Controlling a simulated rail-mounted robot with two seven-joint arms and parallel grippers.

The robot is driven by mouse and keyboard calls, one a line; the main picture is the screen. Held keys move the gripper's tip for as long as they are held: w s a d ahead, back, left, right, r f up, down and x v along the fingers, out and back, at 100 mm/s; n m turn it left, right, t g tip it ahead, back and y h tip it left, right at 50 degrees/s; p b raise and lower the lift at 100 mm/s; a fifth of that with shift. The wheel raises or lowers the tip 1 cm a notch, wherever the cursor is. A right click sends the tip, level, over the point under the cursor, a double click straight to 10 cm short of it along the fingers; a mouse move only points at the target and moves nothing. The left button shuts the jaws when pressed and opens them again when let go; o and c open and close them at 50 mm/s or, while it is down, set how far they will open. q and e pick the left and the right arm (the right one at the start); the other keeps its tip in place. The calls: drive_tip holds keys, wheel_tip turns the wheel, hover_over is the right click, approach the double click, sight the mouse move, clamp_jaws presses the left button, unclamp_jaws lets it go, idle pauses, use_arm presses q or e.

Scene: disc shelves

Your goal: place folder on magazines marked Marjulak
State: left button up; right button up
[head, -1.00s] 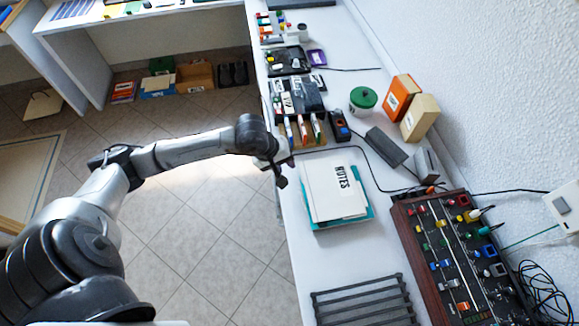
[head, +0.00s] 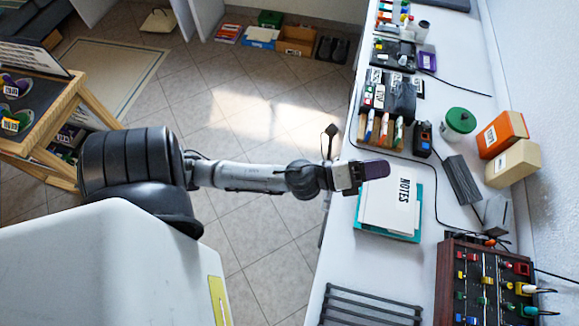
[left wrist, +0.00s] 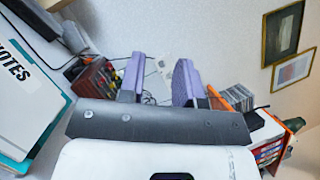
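A white folder or pad marked NOTES (head: 388,198) lies on a teal folder or board (head: 413,237) on the white bench. They also show at the left of the left wrist view, the NOTES item (left wrist: 22,95) over the teal one (left wrist: 50,135). My left gripper (head: 376,170), with purple fingers, is beside the far-left corner of the NOTES item in the head view. Its fingers are apart with nothing between them in the left wrist view (left wrist: 158,82). I cannot read Marjulak on anything. My right gripper is out of view.
The bench also holds a green-lidded jar (head: 459,121), an orange box (head: 502,134), a cream box (head: 513,163), a black rack (head: 370,306) and a control panel (head: 485,285). Stacked items and boxes (head: 262,37) stand on the floor. A wooden-framed shelf (head: 70,100) is at left.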

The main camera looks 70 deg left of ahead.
use_arm(q)
drive_tip(key=s+a+f+n+g+y, duration=0.35)
drive_tip(key=f+n+y, duration=0.4)
drive_tip(key=n, duration=0.55)
drive_tip(key=s+d+f+n+g+h, duration=0.1)
drive_tip(key=s+d+f+n+g, duration=0.1)
drive_tip(key=s+f+n+g, duration=0.3)
drive_tip(key=s+d+f+n+g+h, duration=0.1)
drive_tip(key=s+d+f+n+g, duration=0.1)
drive_tip(key=s+f+n+g, duration=0.4)
drive_tip(key=s+f+g, duration=0.1)
drive_tip(key=s+g, duration=0.1)
drive_tip(key=s, duration=0.3)
drive_tip(key=shift+s+d+f+n, duration=0.25)
drive_tip(key=shift+d+f+n, duration=0.05)
drive_tip(key=shift+g+h, duration=0.25)
